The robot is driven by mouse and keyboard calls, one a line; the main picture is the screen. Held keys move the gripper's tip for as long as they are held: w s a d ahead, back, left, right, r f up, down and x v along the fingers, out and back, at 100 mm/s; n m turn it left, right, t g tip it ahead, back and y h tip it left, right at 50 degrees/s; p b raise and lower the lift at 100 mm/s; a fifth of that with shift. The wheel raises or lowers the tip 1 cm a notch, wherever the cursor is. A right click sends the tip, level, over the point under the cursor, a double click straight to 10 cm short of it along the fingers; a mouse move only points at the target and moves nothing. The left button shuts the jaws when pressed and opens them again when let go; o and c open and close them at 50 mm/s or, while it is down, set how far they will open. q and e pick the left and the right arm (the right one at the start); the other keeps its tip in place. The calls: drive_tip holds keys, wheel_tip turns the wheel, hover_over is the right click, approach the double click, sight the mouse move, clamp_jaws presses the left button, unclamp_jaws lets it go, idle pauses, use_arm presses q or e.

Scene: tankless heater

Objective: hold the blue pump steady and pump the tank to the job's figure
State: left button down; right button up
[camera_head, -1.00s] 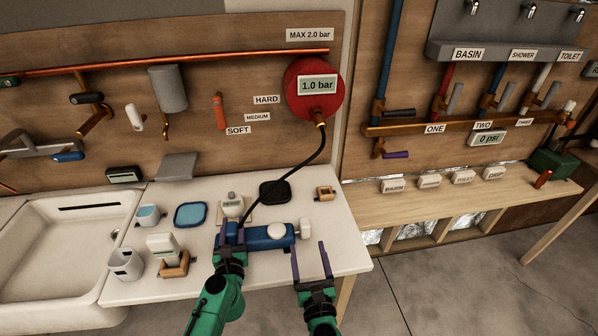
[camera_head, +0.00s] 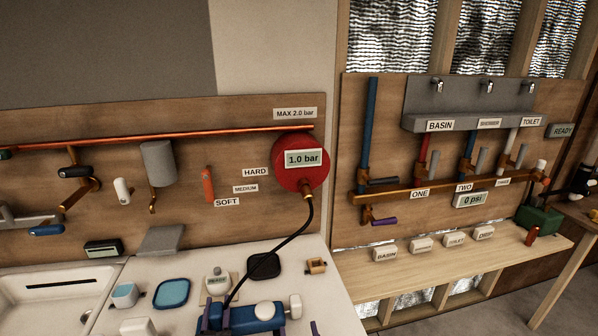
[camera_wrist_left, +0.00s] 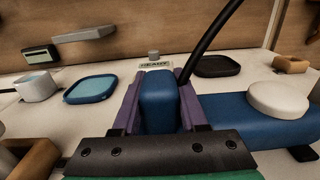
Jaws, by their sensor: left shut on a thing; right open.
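The blue pump (camera_head: 238,317) lies on the white counter, with a white round knob and a white end piece (camera_head: 295,306). My left gripper (camera_wrist_left: 158,100) is shut on the pump's blue upright end block, one purple finger on each side. A black hose (camera_head: 288,238) runs from the pump up to the red tank (camera_head: 288,178) on the wall. The tank's display (camera_head: 303,158) reads 1.0 bar, and a plate (camera_head: 295,114) above reads MAX 2.0 bar. Only a purple finger of my right gripper (camera_head: 314,328) shows at the bottom edge, right of the pump; it is open.
A small device (camera_head: 217,282) labelled READY stands behind the pump. A blue tray (camera_head: 171,293), a black pad (camera_head: 264,266) and a small wooden block (camera_head: 316,266) lie nearby. The sink (camera_head: 50,290) is at left; a wooden bench (camera_head: 450,270) is at right.

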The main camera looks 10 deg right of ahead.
use_arm(q)
drive_tip(key=shift+c, duration=1.8)
unclamp_jaws()
drive_tip(key=s, duration=1.2)
drive_tip(key=shift+a, duration=0.15)
